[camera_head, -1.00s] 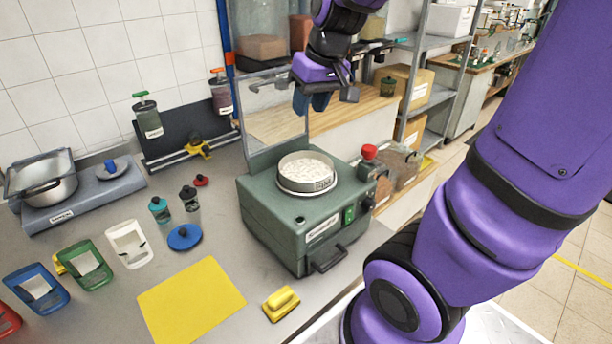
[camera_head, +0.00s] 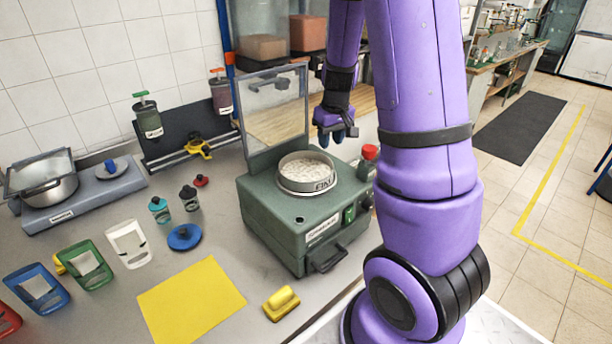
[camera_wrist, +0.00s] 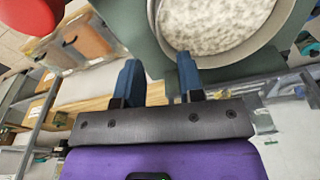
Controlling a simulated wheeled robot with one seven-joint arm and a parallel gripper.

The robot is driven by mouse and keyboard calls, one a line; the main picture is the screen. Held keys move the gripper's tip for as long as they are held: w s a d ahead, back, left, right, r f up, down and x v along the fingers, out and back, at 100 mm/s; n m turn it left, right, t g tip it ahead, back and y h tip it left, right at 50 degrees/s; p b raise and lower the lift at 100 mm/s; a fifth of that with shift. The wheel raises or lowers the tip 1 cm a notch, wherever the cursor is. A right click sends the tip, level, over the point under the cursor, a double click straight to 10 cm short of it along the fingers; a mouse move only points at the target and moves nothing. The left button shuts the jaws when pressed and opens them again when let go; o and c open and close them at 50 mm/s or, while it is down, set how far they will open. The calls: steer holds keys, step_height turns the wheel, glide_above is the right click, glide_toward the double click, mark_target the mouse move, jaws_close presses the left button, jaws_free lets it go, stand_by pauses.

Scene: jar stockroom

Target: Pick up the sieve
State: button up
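The sieve (camera_head: 306,182) is a round metal ring with a label on its front and pale grains inside. It sits on top of a green machine (camera_head: 300,222) on the bench. The wrist view shows the sieve (camera_wrist: 271,50) at the upper right, beyond the fingertips. My gripper (camera_head: 338,138) is above and behind the machine's right rear side, apart from the sieve. In the wrist view its two blue fingers (camera_wrist: 160,70) stand apart with nothing between them, so it is open.
A clear upright shield (camera_head: 272,110) stands behind the sieve. A red knob (camera_head: 369,152) is at the machine's right; it also shows in the wrist view (camera_wrist: 28,18). A yellow mat (camera_head: 190,300), yellow block (camera_head: 281,302) and blue lid (camera_head: 185,237) lie to the left.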

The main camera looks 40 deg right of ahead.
mark_target(328, 160)
steer(key=shift+w+f, duration=0.2)
steer(key=shift+f, duration=1.65)
steer(key=shift+w+f, duration=0.15)
steer(key=shift+f, duration=1.7)
jaws_close()
